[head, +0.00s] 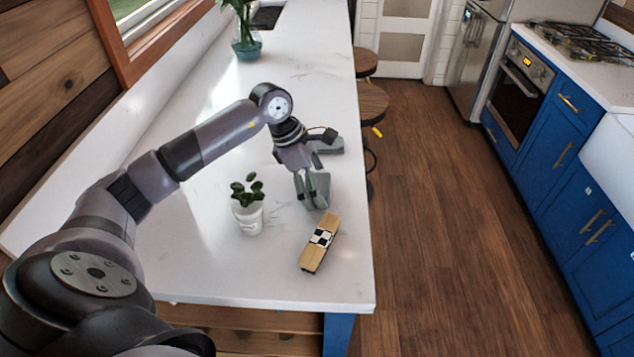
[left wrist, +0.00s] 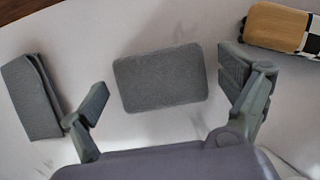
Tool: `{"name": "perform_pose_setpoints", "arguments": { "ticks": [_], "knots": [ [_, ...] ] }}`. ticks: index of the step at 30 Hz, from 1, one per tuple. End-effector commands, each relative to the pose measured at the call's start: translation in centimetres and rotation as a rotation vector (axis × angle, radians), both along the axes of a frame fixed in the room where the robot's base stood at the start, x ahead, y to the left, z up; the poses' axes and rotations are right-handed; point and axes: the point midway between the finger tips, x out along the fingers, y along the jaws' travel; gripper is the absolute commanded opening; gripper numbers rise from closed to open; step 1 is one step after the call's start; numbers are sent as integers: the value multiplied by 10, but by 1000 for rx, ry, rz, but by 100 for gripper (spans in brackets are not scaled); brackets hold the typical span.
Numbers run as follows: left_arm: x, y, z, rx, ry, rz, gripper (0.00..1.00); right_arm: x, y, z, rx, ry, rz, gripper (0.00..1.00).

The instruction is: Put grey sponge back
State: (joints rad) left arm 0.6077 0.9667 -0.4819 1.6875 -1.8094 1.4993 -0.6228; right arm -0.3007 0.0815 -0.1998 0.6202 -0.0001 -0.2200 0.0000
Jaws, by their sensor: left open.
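A grey sponge (left wrist: 160,78), a rounded rectangle with a rough top, lies between the spread fingers of my left gripper (left wrist: 168,88) in the left wrist view, with a gap on both sides. In the head view my left gripper (head: 311,190) points down low over the white counter, and its fingers partly hide the sponge (head: 319,187). The gripper is open and holds nothing. A second grey, flat-sided piece (left wrist: 30,97) is beside the left finger in the wrist view; in the head view a grey piece (head: 330,146) lies beyond the gripper. I cannot tell what it is. My right gripper is out of view.
A wooden block with a checkered band (head: 320,243) lies nearer on the counter (head: 210,275); it also shows in the wrist view (left wrist: 275,27). A small plant in a white pot (head: 248,217) stands left of the gripper. A glass vase (head: 246,48) stands far back.

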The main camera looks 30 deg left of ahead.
Motion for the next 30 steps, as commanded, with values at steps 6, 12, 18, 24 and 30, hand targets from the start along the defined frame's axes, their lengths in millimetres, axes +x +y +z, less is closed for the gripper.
{"name": "perform_pose_setpoints", "arguments": {
  "ticks": [6,12,18,24,30],
  "knots": [
    [-2,6,12,2,-4,2,94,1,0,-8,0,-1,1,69],
    [-10,19,49,3,-7,2,94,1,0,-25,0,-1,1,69],
    [-18,32,87,1,-6,1,94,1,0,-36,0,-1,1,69],
    [-23,38,107,0,-2,1,94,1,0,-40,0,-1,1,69],
    [-24,40,112,0,0,0,94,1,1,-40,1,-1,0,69]
  ]
}}
